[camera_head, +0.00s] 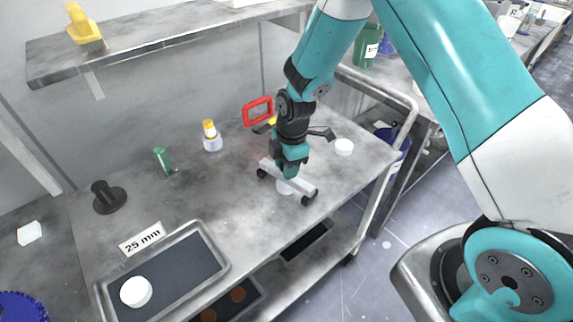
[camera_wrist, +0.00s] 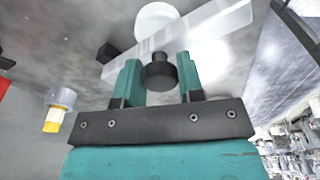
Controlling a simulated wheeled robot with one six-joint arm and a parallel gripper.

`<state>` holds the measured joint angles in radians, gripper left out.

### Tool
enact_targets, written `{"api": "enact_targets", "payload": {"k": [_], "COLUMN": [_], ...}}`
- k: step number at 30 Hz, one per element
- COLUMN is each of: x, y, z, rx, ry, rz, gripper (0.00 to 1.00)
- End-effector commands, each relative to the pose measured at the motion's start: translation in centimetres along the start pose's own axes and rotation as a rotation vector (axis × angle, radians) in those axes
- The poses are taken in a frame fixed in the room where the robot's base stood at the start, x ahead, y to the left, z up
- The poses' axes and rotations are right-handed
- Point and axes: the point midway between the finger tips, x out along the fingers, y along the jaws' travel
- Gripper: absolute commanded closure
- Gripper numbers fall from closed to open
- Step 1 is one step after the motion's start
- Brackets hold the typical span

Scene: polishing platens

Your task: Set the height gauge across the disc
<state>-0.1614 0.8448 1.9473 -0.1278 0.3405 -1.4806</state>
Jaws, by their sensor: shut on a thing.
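The height gauge is a pale bar (camera_head: 301,190) with a black foot near each end; it also shows in the wrist view (camera_wrist: 205,30). My gripper (camera_head: 289,168) is shut on its dark central knob (camera_wrist: 160,73), with a finger on each side (camera_wrist: 159,80). In the head view a white disc (camera_head: 284,188) lies under the middle of the bar, partly hidden by it. The feet lie on either side of this disc; I cannot tell whether they touch the table. A round white shape (camera_wrist: 157,14) shows beyond the bar in the wrist view.
Another white disc (camera_head: 344,147) lies right of my gripper. A dark-lined tray (camera_head: 221,267) holds a white disc (camera_head: 136,292) beside a "25 mm" label (camera_head: 142,239). A yellow-capped bottle (camera_head: 212,142), green bottle (camera_head: 161,160) and red frame (camera_head: 246,117) stand behind. The table's front edge is near.

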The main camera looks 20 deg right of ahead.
Motion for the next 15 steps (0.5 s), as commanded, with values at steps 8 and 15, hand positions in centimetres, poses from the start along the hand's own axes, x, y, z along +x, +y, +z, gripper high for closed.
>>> {"api": "enact_targets", "payload": {"k": [8,15], "x": [0.23,0.42], "y": [0.03,0.03], "z": [0.02,0.05], "rx": [0.0,0.0], "ry": [0.0,0.0], "rz": [0.001,0.001], "gripper": [1.0,1.0]}}
